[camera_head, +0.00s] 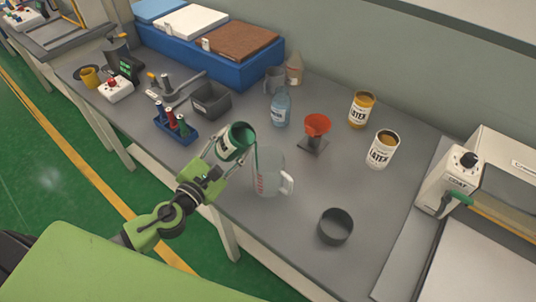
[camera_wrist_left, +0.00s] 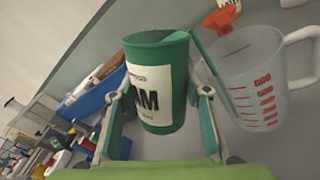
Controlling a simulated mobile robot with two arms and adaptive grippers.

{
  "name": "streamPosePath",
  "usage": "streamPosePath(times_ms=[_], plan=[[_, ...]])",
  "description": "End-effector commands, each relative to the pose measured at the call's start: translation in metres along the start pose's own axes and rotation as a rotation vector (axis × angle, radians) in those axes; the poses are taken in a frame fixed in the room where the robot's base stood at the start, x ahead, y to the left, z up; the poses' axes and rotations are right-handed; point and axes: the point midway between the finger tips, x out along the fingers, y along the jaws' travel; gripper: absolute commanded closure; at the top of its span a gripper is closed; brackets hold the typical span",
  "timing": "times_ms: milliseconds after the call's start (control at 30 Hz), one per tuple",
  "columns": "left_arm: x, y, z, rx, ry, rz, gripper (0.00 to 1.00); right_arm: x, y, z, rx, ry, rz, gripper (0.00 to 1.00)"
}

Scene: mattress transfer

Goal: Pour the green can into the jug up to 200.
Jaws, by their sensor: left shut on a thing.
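My left gripper (camera_head: 217,159) is shut on the green can (camera_head: 236,141), which has a white label. The can is tilted toward the jug, and a thin green stream runs from its lip down to the jug (camera_head: 268,172). In the left wrist view the can (camera_wrist_left: 158,84) sits between the fingers, and the stream passes at the near rim of the jug (camera_wrist_left: 252,78). The clear jug has a handle on its right and red graduations, with 600 legible near the top. The level inside the jug is too unclear to read. My right gripper is not in view.
An orange funnel on a stand (camera_head: 317,124), a blue bottle (camera_head: 281,109) and two latex cans (camera_head: 362,108) (camera_head: 383,148) stand behind the jug. A dark round container (camera_head: 335,226) is in front to the right. A pen rack (camera_head: 176,126) and grey bin (camera_head: 211,101) stand left.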

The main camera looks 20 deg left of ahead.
Motion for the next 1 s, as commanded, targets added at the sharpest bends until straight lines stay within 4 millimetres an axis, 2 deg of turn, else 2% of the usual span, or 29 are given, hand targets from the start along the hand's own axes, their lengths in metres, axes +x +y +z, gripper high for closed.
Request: streamPosePath(times_ms=[600,1000], plan=[[0.000,0.008,0.020,0.068,0.005,0.002,0.93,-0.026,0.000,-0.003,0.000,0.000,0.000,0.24],[0.000,0.008,0.023,0.109,0.009,0.002,0.93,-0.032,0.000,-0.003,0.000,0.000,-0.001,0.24]])
